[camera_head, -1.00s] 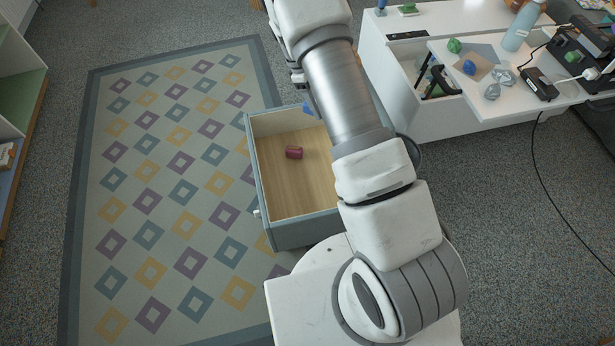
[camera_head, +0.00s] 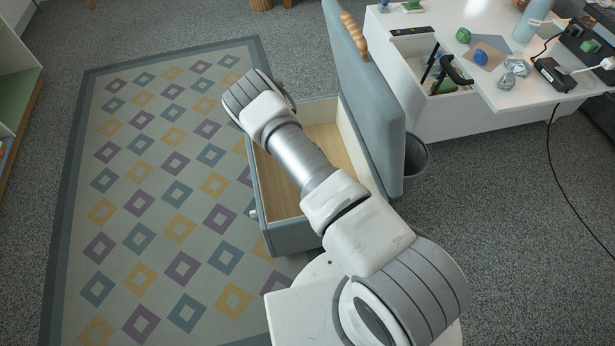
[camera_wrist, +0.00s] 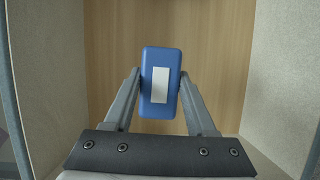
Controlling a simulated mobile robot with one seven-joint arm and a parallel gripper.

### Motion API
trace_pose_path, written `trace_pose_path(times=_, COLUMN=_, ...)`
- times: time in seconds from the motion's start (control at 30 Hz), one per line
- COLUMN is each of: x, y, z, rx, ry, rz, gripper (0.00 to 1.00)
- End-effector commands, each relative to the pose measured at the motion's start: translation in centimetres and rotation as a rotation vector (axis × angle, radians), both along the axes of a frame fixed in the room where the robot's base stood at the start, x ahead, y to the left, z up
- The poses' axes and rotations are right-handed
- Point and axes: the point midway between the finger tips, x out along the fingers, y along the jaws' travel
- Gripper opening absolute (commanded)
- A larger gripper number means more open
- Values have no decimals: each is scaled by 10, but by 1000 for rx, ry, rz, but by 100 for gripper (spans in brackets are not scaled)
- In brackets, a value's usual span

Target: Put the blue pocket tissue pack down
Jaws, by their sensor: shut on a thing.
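The blue pocket tissue pack (camera_wrist: 147,98) shows in the wrist view, a blue block with a white label on its face. My gripper (camera_wrist: 160,80) is shut on it, one finger on each side. The pack is over the wooden floor (camera_wrist: 215,60) of the open chest; I cannot tell whether it touches that floor. In the head view my arm reaches over the chest (camera_head: 285,236) and hides the gripper and the pack.
The chest's blue-grey lid (camera_head: 370,100) stands open on its right side. A bin (camera_head: 415,158) is right of the lid. A white desk (camera_head: 500,95) with a bottle, cables and crumpled pieces stands at the upper right. The patterned rug (camera_head: 150,200) on the left is clear.

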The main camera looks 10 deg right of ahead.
Motion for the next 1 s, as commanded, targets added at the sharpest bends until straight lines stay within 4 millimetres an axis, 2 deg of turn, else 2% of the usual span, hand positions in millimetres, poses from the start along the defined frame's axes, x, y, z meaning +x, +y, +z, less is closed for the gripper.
trace_pose_path(times=0.3, x=-4, y=3, z=-57, rx=2, ry=-2, rz=53, gripper=0)
trace_pose_path(times=0.57, x=-4, y=3, z=-78, rx=0, ry=-2, rz=49, gripper=0)
trace_pose_path(times=0.73, x=-4, y=3, z=-104, rx=2, ry=-2, rz=50, gripper=0)
trace_pose_path(times=1.0, x=-3, y=3, z=-106, rx=1, ry=-2, rz=49, gripper=0)
